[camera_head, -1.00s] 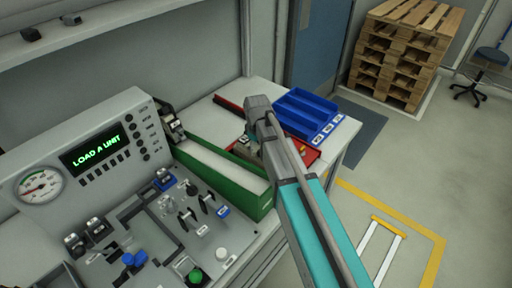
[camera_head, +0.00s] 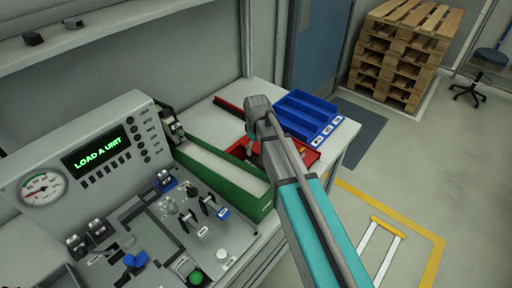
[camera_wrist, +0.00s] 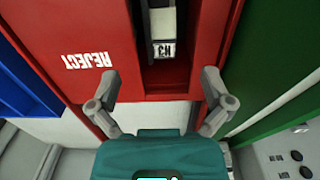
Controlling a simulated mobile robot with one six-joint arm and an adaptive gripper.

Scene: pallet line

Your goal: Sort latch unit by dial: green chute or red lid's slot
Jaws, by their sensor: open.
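The red lid (camera_wrist: 80,25), marked REJECT, fills the middle of the wrist view around a dark slot (camera_wrist: 172,74). A grey-white latch unit (camera_wrist: 162,22) with a dark-lettered label shows in the slot. My gripper (camera_wrist: 160,77) is open above the lid, its fingers apart on either side of the slot's near end and clear of the unit. In the head view my arm hides much of the red box (camera_head: 303,157). The green chute (camera_head: 225,188) stands left of it with a pale floor. The dial (camera_head: 43,188) is on the grey console, whose screen (camera_head: 97,151) reads LOAD A UNIT.
A blue divided bin (camera_head: 305,112) stands behind the red box. The test panel (camera_head: 205,238) with clamps, switches and a green button lies in front of the console. Stacked pallets (camera_head: 405,50) and a stool (camera_head: 490,60) stand on the floor at the right.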

